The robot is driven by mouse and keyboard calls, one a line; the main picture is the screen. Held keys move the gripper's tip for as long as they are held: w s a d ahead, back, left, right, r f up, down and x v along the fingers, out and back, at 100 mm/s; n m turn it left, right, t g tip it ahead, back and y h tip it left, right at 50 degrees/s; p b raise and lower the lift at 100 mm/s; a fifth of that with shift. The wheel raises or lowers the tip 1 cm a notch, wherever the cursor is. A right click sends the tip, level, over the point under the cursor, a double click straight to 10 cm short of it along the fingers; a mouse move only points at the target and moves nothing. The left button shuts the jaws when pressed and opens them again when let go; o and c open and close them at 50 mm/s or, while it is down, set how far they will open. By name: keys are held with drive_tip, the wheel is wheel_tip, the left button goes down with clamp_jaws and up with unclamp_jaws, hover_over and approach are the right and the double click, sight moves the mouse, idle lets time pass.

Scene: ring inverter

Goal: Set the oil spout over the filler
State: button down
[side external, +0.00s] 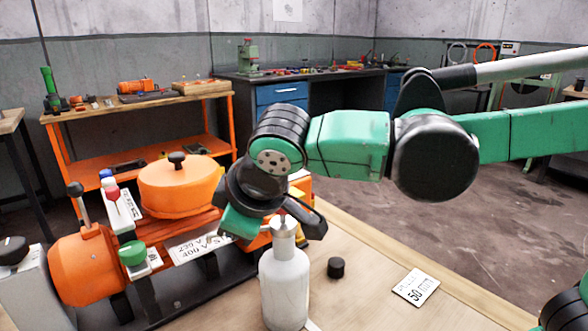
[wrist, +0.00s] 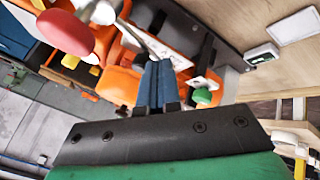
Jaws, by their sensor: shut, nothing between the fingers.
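A white bottle (side external: 284,285) with a narrow capped neck (side external: 284,230) stands upright on the bench, in front of my gripper in the side view. It may carry the oil spout. The orange machine (side external: 180,190) lies left of it, with a round housing and black knob on top; I cannot tell which part is the filler. My gripper's body is beside and behind the bottle neck; I cannot tell whether they touch. In the wrist view my gripper (wrist: 158,68) has its dark fingers together and empty, pointing toward the machine and its label (wrist: 167,46).
A small black cap (side external: 336,267) and a "50 mm" card (side external: 416,288) lie on the wooden bench, right of the bottle. A green knob (side external: 132,253) and red, white and blue fittings rise from the machine's left side. The bench's right part is mostly clear.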

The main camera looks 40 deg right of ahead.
drive_tip(key=w+d+m+g+h, duration=0.3)
drive_tip(key=w+d+m+h, duration=0.1)
drive_tip(key=m, duration=0.7)
drive_tip(key=shift+w+g+h, duration=0.3)
drive_tip(key=shift+w+h, duration=0.6)
drive_tip(key=shift+w, duration=0.25)
drive_tip(key=shift+s+d, duration=0.1)
drive_tip(key=shift+d, duration=0.05)
drive_tip(key=shift+s+d, duration=0.35)
drive_tip(key=shift+s, duration=0.25)
drive_tip(key=shift+v, duration=2.85)
